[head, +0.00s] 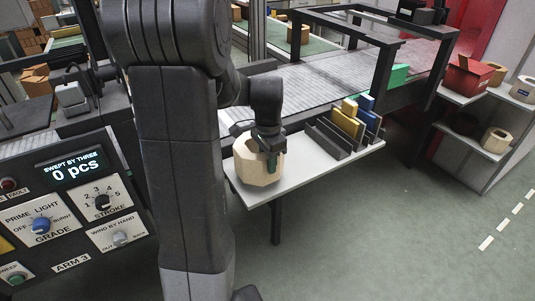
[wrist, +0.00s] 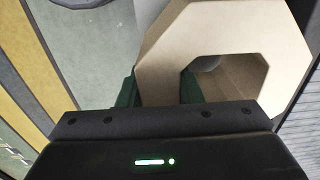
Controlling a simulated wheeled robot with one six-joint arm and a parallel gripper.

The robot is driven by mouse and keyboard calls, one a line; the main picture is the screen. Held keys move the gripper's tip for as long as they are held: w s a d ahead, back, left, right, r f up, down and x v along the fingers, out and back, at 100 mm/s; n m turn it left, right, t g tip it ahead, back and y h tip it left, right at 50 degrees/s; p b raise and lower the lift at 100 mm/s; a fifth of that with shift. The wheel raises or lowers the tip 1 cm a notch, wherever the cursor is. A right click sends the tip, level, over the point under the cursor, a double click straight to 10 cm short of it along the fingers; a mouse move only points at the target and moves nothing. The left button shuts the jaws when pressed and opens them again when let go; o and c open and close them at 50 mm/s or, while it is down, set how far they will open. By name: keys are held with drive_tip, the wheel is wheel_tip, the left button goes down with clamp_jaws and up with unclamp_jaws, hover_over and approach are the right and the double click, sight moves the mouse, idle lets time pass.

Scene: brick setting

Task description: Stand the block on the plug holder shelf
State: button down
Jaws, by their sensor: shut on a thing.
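The block (head: 256,168) is a pale tan, eight-sided piece with a large opening. It also shows close up in the wrist view (wrist: 170,50). My gripper (head: 270,150) is shut on its wall, with one dark green finger outside and the other in the opening (wrist: 160,88). The block is at the left end of a white table; I cannot tell whether it touches the top. A grey two-level shelf unit (head: 480,104) at the far right bears similar pieces. No label shows which shelf is the plug holder shelf.
On the white table (head: 305,178), a dark slotted rack (head: 330,140) holds yellow and blue plates right of the block. A conveyor (head: 330,80) with a dark frame runs behind. The shelf unit also bears a red box (head: 468,77). Green floor (head: 400,230) is clear in front.

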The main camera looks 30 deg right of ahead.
drive_tip(key=shift+f, duration=1.75)
drive_tip(key=c, duration=1.5)
unclamp_jaws()
drive_tip(key=shift+f, duration=0.25)
drive_tip(key=o, duration=0.5)
drive_tip(key=shift+r, duration=0.15)
wheel_tip(320, 180, up, 12)
drive_tip(key=shift+r+p, duration=0.1)
drive_tip(key=shift+p, duration=0.2)
